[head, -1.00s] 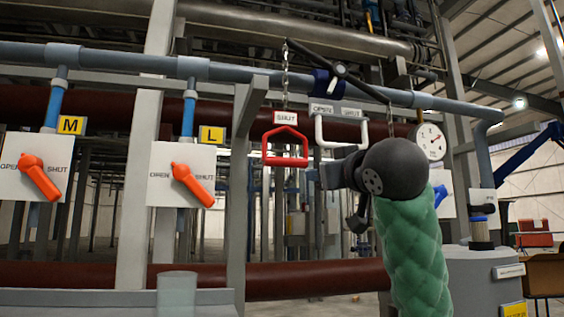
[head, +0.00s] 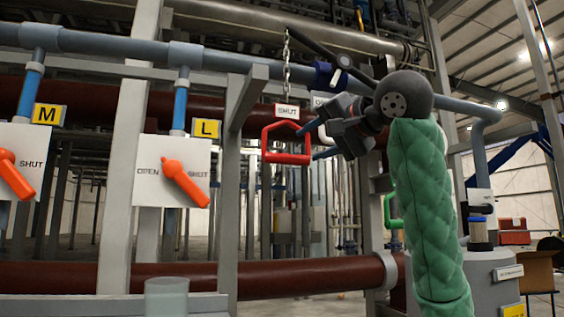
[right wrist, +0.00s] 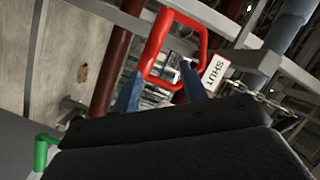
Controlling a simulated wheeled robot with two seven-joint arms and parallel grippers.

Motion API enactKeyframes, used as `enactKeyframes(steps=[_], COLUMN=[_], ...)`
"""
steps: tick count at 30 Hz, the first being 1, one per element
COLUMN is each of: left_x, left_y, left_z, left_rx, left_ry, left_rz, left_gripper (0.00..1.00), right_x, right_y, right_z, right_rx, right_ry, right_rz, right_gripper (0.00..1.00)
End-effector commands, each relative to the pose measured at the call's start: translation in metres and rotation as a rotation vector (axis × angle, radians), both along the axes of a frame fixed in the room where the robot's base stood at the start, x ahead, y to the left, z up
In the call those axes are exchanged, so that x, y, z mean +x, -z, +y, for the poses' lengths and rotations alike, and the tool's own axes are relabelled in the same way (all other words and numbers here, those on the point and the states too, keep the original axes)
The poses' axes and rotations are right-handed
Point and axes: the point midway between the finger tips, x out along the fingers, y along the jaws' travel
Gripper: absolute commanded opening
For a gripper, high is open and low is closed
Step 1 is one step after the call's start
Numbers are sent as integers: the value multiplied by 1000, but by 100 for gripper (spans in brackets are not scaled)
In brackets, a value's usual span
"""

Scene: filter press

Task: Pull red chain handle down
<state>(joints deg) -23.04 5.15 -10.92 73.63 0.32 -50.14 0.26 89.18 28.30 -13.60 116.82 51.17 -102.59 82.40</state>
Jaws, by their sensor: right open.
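The red chain handle (head: 287,158) hangs from a chain (head: 286,65) under a SHUT label (head: 287,111) in the head view. My right gripper (head: 308,142) is open beside the handle's right side, its blue fingers pointing left at it. In the right wrist view the red handle (right wrist: 172,50) lies just beyond and between the two blue fingertips (right wrist: 160,88). I cannot tell whether the fingers touch it. My left gripper is not in view.
Orange valve levers (head: 184,183) sit on white panels at left, by yellow M and L tags. A grey upright post (head: 238,170) stands left of the red handle. A dark red pipe (head: 310,277) runs low across. A green handle (head: 392,210) is behind my right arm.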

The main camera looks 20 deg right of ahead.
Motion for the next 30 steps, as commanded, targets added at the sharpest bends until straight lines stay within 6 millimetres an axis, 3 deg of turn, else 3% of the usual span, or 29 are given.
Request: enactKeyframes(steps=[3, 12, 20, 30], left_x=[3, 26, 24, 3], left_y=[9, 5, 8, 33], left_z=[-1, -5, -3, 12], left_rx=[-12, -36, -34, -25], left_ry=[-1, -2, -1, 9], left_rz=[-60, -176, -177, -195], left_gripper=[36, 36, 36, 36], right_x=[0, -3, 1, 34], right_y=[6, 12, 11, 17], right_z=[5, 9, 10, 26], right_rx=[183, 554, 629, 628], right_ry=[-12, 35, 48, 48], right_rz=[121, 309, 341, 342], right_gripper=[43, 43, 43, 43])
